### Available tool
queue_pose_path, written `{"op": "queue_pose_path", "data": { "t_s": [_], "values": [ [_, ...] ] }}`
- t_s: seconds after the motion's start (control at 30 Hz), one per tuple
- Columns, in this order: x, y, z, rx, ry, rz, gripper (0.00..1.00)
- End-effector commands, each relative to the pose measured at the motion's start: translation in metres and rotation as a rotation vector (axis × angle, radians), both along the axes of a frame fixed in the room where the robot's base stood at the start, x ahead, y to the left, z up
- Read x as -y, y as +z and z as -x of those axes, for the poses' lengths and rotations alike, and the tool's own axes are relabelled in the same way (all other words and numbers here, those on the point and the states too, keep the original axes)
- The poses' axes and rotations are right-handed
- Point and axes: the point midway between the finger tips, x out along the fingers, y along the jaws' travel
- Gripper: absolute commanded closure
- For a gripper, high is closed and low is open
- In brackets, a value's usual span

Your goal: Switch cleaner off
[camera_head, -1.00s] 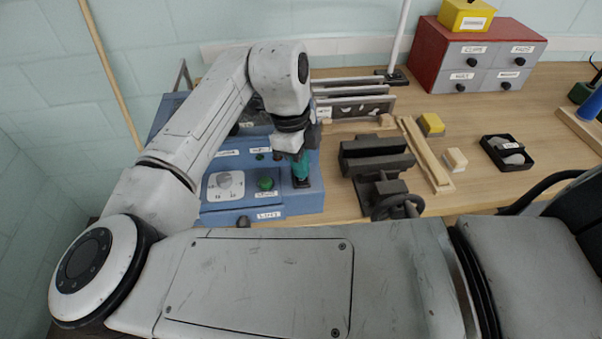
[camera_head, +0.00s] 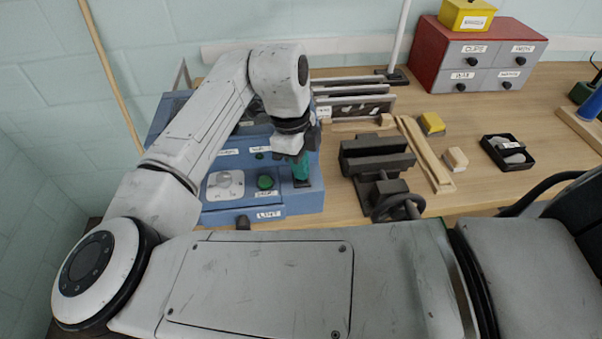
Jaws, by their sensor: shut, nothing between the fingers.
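The cleaner is a blue machine (camera_head: 305,204) on the left end of the bench. Its front panel has a pale dial plate (camera_head: 226,186), a green round button (camera_head: 265,182) with a label under it, and a dark knob (camera_head: 243,222) beside a drawer label. My gripper (camera_head: 301,182) points down at the right part of the panel, right of the green button. Its teal fingers are shut and empty. I cannot tell whether the tips touch the panel. My arm hides much of the machine's upper part, and the switch's state cannot be read.
A dark vise (camera_head: 376,165) stands right of the machine, with wooden strips (camera_head: 427,155) beside it. Slotted plates (camera_head: 350,100) stand behind. A red drawer cabinet (camera_head: 428,50), a yellow block (camera_head: 432,123) and a black tray (camera_head: 508,152) are farther right.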

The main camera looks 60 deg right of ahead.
Motion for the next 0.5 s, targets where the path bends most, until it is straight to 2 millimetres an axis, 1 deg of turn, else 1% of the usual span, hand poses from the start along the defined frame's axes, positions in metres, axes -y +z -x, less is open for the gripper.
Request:
{"op": "queue_pose_path", "data": {
  "t_s": [0.5],
  "values": [
    [-0.0001, -0.0079, 0.0001, -0.001, 0.001, 0.000, 1.00]
  ]
}}
